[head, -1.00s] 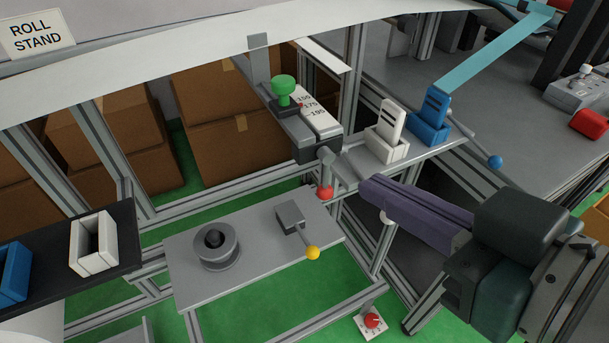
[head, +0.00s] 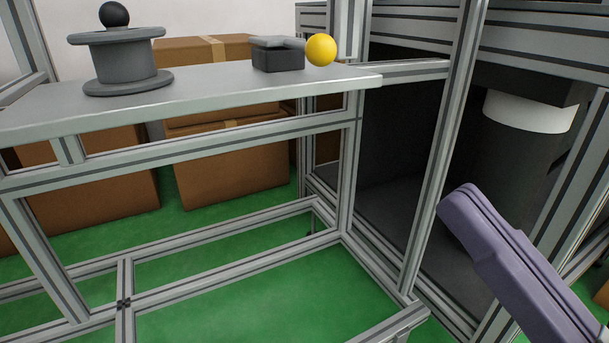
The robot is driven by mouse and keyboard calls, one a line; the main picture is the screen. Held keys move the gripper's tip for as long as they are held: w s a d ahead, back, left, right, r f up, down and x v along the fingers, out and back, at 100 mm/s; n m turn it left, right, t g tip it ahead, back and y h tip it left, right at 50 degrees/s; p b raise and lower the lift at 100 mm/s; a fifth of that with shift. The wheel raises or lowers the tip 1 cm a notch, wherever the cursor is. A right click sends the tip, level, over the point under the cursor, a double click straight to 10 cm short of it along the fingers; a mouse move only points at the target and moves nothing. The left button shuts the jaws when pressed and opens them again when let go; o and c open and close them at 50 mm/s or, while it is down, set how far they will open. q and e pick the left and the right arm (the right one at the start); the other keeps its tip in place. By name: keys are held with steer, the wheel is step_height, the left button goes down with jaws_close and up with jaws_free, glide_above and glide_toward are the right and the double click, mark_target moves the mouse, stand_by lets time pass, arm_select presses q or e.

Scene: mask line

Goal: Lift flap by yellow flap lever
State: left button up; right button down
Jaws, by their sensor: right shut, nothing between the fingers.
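The yellow flap lever shows as a yellow ball (head: 321,49) on a grey arm that comes off a dark block (head: 278,58). The block sits on the right part of the grey shelf plate (head: 200,103), near the top of the view. My right gripper (head: 459,207) is at the lower right, its purple fingers together with nothing between them. It appears to the right of and below the yellow ball, well apart from it. My left gripper is not in view. No flap can be made out for certain.
A grey spool-like part with a black knob (head: 117,58) stands on the plate's left. Aluminium frame posts (head: 446,150) rise between the plate and my right gripper. Cardboard boxes (head: 225,165) stand behind. The green floor (head: 230,300) inside the frame is clear.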

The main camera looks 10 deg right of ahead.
step_height(320, 180, down, 2)
steer(key=f+b, duration=0.1)
steer(key=b, duration=0.2)
glide_toward(331, 60)
steer(key=shift+t, duration=0.3)
steer(key=x, duration=0.7)
steer(key=shift+w+a+f, duration=0.1)
steer(key=shift+f, duration=0.2)
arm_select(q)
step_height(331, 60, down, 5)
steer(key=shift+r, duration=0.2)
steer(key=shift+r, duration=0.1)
